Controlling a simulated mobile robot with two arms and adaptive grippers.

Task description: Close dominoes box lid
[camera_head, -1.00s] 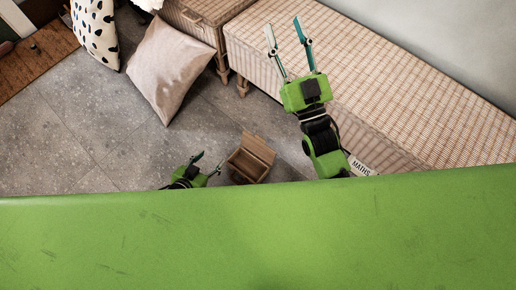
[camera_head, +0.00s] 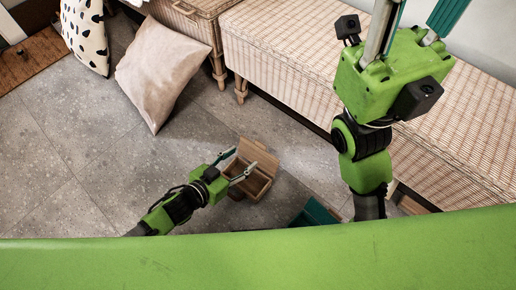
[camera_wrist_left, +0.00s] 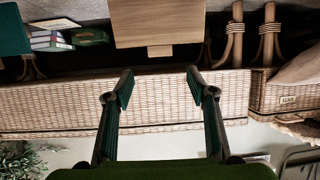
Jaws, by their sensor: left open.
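The dominoes box (camera_head: 262,187) is a small brown wooden box on the grey floor, with an open compartment facing up. Its lid (camera_head: 260,156) stands raised at the far side. My left gripper (camera_head: 243,160) is open at the left of the box, its fingertips close to the box and lid; I cannot tell whether they touch. In the left wrist view the open fingers (camera_wrist_left: 159,73) are empty, and a wooden panel, apparently the lid (camera_wrist_left: 158,24), is beyond them. My right gripper (camera_head: 415,12) is open and raised over the bench, its tips near the top edge.
A long wicker bench (camera_head: 285,50) runs along the right, with a wicker chest (camera_head: 190,22) beside it. A pink cushion (camera_head: 160,70) and a spotted cushion (camera_head: 85,35) lie at upper left. Books (camera_wrist_left: 50,38) show in the wrist view. Floor left of the box is clear.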

